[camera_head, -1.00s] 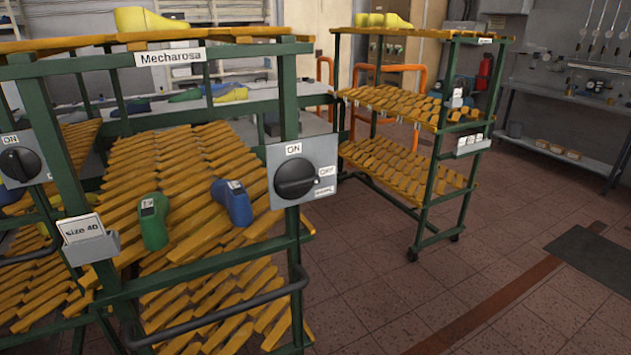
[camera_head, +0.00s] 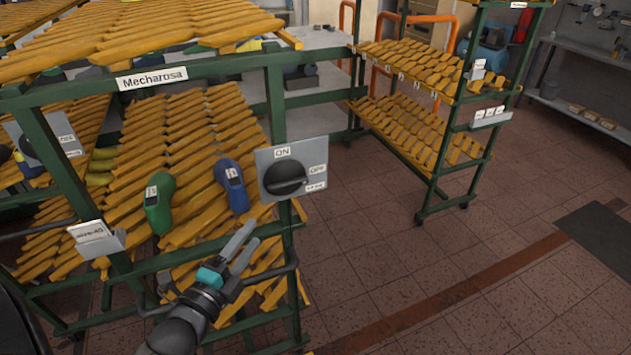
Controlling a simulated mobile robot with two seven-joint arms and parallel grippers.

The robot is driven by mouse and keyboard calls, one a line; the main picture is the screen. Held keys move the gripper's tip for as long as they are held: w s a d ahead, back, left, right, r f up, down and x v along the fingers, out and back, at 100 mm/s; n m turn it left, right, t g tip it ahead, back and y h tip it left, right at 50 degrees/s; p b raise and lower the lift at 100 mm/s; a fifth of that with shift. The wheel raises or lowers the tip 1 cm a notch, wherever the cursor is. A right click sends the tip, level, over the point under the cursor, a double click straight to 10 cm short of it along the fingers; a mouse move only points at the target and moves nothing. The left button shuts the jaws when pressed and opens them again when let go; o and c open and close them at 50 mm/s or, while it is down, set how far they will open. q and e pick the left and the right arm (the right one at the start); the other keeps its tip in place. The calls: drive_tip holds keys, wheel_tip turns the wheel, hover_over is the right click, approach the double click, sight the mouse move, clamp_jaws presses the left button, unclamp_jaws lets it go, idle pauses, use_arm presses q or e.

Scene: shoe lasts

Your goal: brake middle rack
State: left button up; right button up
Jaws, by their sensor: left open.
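The nearest green-framed rack (camera_head: 270,100) carries the sign "Mecharosa" (camera_head: 152,78) and sloping yellow slatted shelves. A grey switch plate (camera_head: 312,155) with ON above and OFF at the right is on its right post. The plate's black rotary knob (camera_head: 285,179) has its grip lying roughly level. My left gripper (camera_head: 246,240) is open and empty, below and left of the knob and apart from it, in front of the rack's lower part. My right gripper is not in view.
A green last (camera_head: 158,203) and a blue last (camera_head: 232,186) lie on the shelf near the knob. Another switch plate (camera_head: 62,140) is at the left. A second rack (camera_head: 420,140) stands behind right. Tiled floor (camera_head: 400,270) at the right is open.

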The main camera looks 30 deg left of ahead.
sight(286, 188)
use_arm(q)
drive_tip(key=w, duration=0.5)
drive_tip(key=w+a, duration=0.1)
drive_tip(key=w, duration=0.9)
drive_tip(key=shift+a+r, duration=0.1)
drive_tip(key=shift+a, duration=0.05)
clamp_jaws()
idle(0.4)
